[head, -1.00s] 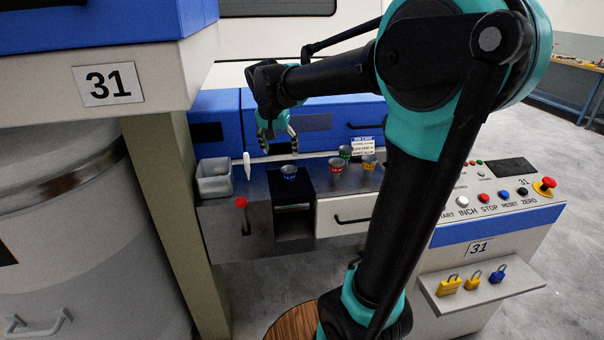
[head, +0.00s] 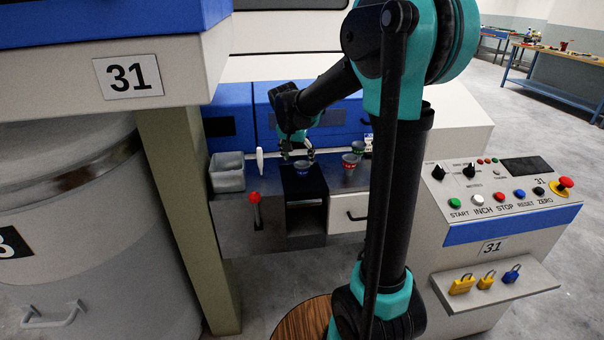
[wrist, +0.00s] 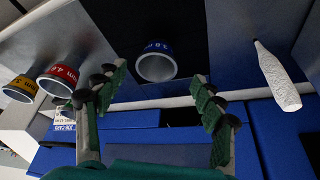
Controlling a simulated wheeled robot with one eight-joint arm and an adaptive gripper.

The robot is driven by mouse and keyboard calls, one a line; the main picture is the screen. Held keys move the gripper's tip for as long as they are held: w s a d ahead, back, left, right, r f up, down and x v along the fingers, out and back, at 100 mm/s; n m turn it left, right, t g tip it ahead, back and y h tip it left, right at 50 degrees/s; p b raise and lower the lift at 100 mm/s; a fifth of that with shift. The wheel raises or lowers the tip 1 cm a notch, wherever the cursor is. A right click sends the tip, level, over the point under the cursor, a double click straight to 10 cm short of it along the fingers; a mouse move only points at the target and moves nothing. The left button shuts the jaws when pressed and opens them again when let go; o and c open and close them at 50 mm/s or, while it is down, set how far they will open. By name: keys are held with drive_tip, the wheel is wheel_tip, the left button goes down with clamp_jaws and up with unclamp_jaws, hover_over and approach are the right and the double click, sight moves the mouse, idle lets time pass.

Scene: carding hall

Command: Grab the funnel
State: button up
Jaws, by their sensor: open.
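A small grey funnel with a blue band (head: 302,168) stands on a black block; its blue band and open mouth show in the wrist view (wrist: 156,66). My gripper (head: 298,154) is open and empty just above and behind it. In the wrist view, my gripper's fingers (wrist: 160,92) are spread, with the blue-banded funnel between and beyond their tips; I cannot tell whether they touch it. A red-banded funnel (wrist: 58,80) and a yellow-banded funnel (wrist: 24,88) stand to the left in the wrist view. The red-banded one also shows in the head view (head: 350,163).
A white bottle-shaped object (wrist: 278,78) stands beside the black block. A grey bin (head: 227,173) and a red-knobbed lever (head: 255,198) are left of it. The control panel (head: 500,195) and padlock shelf (head: 500,287) are at right. My arm hides part of the shelf.

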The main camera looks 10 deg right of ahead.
sight(301, 165)
drive_tip(key=shift+x, duration=2.65)
drive_tip(key=shift+s+d, duration=0.1)
drive_tip(key=shift+d, duration=0.05)
drive_tip(key=c, duration=1.3)
